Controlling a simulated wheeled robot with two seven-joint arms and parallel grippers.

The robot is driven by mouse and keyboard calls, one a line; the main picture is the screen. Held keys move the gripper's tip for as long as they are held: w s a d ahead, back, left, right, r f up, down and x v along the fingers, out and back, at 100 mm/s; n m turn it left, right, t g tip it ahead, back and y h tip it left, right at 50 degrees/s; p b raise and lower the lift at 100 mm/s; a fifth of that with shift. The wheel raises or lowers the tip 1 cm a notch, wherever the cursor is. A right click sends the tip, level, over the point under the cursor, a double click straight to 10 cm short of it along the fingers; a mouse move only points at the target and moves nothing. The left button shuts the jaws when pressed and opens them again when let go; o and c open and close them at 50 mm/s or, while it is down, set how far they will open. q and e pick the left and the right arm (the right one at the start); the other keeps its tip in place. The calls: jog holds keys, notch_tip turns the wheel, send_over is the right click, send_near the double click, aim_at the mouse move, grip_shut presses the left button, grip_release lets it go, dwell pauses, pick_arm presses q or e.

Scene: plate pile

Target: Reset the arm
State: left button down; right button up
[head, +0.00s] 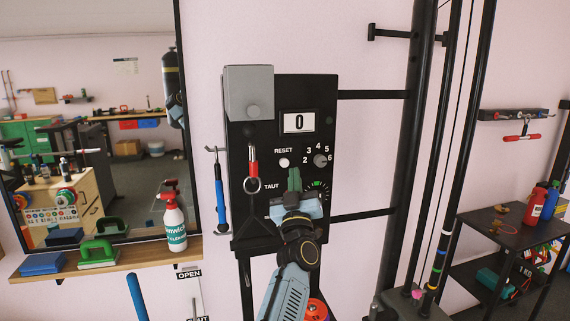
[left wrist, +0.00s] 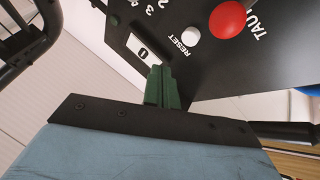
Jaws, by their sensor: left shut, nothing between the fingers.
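The white round button marked RESET (head: 284,162) sits below the display, left of a numbered dial (head: 320,160). The button also shows in the left wrist view (left wrist: 191,33), beside a red round part (left wrist: 227,19) near the word TAUT. My left gripper (head: 294,180) has green fingers, shut together and empty. In the head view the fingertips appear just below and right of the button. In the left wrist view the fingers (left wrist: 160,88) appear apart from it. My right gripper is not in view.
A blue-handled tool (head: 220,195) hangs further left. A wooden shelf (head: 150,257) holds a spray bottle (head: 173,225). Black upright posts (head: 418,120) stand right of the panel.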

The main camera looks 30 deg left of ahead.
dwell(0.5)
pick_arm(q)
jog(key=s+d+f+m+g+h+b, duration=0.1)
jog(key=d+f+m+h, duration=0.25)
jog(key=f, duration=0.95)
jog(key=s+d+f+m+g+h, duration=0.25)
jog(key=f+h, duration=0.25)
jog(key=f, duration=0.8)
jog(key=s+d+f+m+g+h+b, duration=0.1)
jog(key=d+f+m+h, duration=0.3)
jog(key=f, duration=0.8)
jog(key=s+d+f+m+g+h, duration=0.1)
jog(key=s+d+f+g, duration=0.15)
jog(key=s+f, duration=0.7)
jog(key=s+d+f+m+g+h, duration=0.1)
jog(key=s+f+g, duration=0.35)
jog(key=f, duration=0.75)
jog(key=s+f+g, duration=0.2)
jog(key=s+f, duration=0.3)
jog(key=s, duration=0.8)
jog(key=s+a+f+m+g+b, duration=0.1)
jog(key=s+f+g, duration=0.2)
jog(key=s, duration=1.1)
jog(key=s+f+g+b, duration=0.1)
jog(key=s+f+g, duration=0.2)
jog(key=s+f, duration=0.5)
jog(key=s, duration=0.5)
jog(key=shift+s+a+f+m, duration=0.15)
jog(key=shift+a+f+m, duration=0.05)
jog(key=shift+f+m, duration=0.1)
